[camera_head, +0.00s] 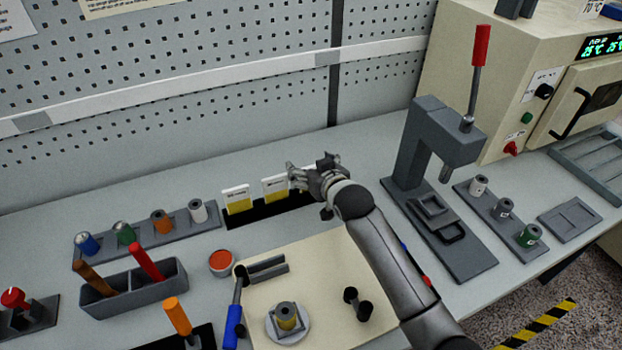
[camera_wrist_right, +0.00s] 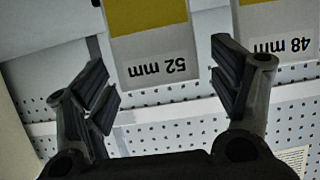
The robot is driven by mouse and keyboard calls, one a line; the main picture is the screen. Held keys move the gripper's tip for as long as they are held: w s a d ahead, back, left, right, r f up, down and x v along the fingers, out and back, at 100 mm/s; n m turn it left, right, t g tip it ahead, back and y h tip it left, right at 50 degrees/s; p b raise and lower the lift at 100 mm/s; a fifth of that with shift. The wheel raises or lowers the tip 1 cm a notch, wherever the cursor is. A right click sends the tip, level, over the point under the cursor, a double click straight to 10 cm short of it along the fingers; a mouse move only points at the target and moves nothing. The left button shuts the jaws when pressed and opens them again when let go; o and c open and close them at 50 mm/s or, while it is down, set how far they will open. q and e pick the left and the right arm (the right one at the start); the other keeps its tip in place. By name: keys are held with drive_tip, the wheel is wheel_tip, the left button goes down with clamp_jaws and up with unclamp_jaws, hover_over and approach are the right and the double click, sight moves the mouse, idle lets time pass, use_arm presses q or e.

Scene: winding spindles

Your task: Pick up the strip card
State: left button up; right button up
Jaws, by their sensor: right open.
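White-and-yellow strip cards stand upright in a black holder (camera_head: 272,211) at the back of the bench. In the head view, a left card (camera_head: 237,199) and a middle card (camera_head: 275,188) show; another behind my right gripper (camera_head: 312,176) is mostly hidden. In the right wrist view, a card marked "52 mm" (camera_wrist_right: 152,52) appears upside down between the spread fingers of my right gripper (camera_wrist_right: 160,82). A "48 mm" card (camera_wrist_right: 283,38) is to its right. My right gripper is open and empty; contact with a card cannot be told. My left gripper is not in view.
A grey press (camera_head: 440,140) stands to the right of the holder. A rack of spools (camera_head: 150,232) and a bin with handled tools (camera_head: 133,290) are at left. A beige mat (camera_head: 335,265) lies in front, and a pegboard wall (camera_head: 220,100) rises behind.

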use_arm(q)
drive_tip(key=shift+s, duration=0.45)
use_arm(e)
drive_tip(key=shift+c, duration=0.2)
drive_tip(key=c, duration=0.9)
drive_tip(key=shift+c, duration=0.4)
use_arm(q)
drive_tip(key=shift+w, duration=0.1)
use_arm(e)
drive_tip(key=shift+r, duration=0.1)
drive_tip(key=shift+r+b, duration=0.35)
drive_tip(key=shift+r, duration=0.2)
drive_tip(key=s+a+r+b, duration=0.2)
drive_tip(key=s+r+b, duration=0.1)
drive_tip(key=s+r, duration=1)
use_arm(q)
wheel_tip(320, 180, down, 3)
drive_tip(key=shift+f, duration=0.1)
use_arm(e)
drive_tip(key=s+d+r+m+h, duration=0.1)
drive_tip(key=d+m+h, duration=0.1)
drive_tip(key=d, duration=0.8)
drive_tip(key=s+d+r+m+t+h, duration=0.1)
drive_tip(key=s+d+r+m+h, duration=0.1)
drive_tip(key=d, duration=0.8)
drive_tip(key=shift+d+h, duration=0.4)
drive_tip(key=shift+h, duration=0.1)
